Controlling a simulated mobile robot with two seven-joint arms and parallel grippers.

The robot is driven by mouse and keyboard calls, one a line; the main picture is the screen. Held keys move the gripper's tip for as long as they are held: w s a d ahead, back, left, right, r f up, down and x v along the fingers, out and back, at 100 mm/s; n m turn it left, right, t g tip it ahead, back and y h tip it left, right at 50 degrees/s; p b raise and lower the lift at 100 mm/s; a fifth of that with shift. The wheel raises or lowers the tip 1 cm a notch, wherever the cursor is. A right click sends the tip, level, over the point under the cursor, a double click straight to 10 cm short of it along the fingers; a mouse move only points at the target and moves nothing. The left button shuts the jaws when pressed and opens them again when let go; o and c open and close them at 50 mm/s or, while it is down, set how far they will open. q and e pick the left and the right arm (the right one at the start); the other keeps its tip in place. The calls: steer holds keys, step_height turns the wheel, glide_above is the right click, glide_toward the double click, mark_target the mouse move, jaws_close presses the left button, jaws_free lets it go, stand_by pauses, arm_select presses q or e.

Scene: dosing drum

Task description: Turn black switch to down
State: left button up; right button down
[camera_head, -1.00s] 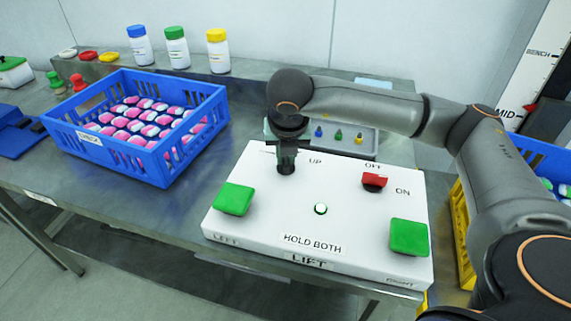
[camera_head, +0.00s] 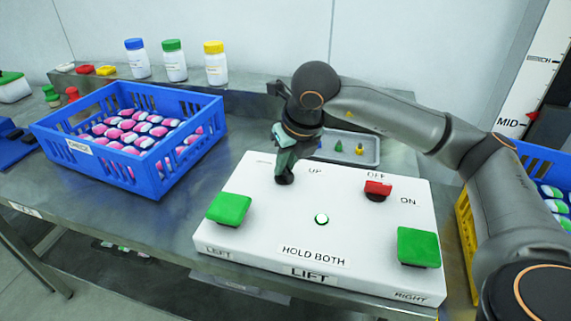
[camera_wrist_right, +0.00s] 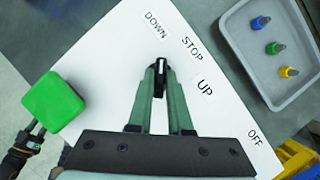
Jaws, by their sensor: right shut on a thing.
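The black switch (camera_wrist_right: 160,80) shows between the fingertips in the right wrist view, and its white mark points toward the DOWN label (camera_wrist_right: 157,25). The STOP label (camera_wrist_right: 191,48) and UP label (camera_wrist_right: 205,87) lie to its right. My right gripper (camera_head: 284,176) is shut on the switch and looks tilted in the head view, where it largely hides the switch. The switch sits on the white control box (camera_head: 270,221). What looks like part of my left gripper (camera_wrist_right: 34,138) shows at the left edge of the wrist view; its jaws are unclear.
Green buttons flank the box front, left (camera_head: 229,209) and right (camera_head: 418,248). A red switch (camera_head: 378,190) sits near OFF and ON. A grey tray (camera_head: 371,159) with small coloured pieces stands behind. A blue crate (camera_head: 108,175) of pink-and-white items stands left.

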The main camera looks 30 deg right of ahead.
steer(key=c, duration=0.8)
jaws_free()
steer(key=shift+c, duration=0.2)
steer(key=shift+r, duration=0.15)
steer(key=shift+s+r, duration=0.15)
steer(key=shift+r, duration=0.15)
steer(key=p+v, duration=0.1)
steer(key=v, duration=1)
steer(key=shift+s+r, duration=0.15)
steer(key=shift+r, duration=0.15)
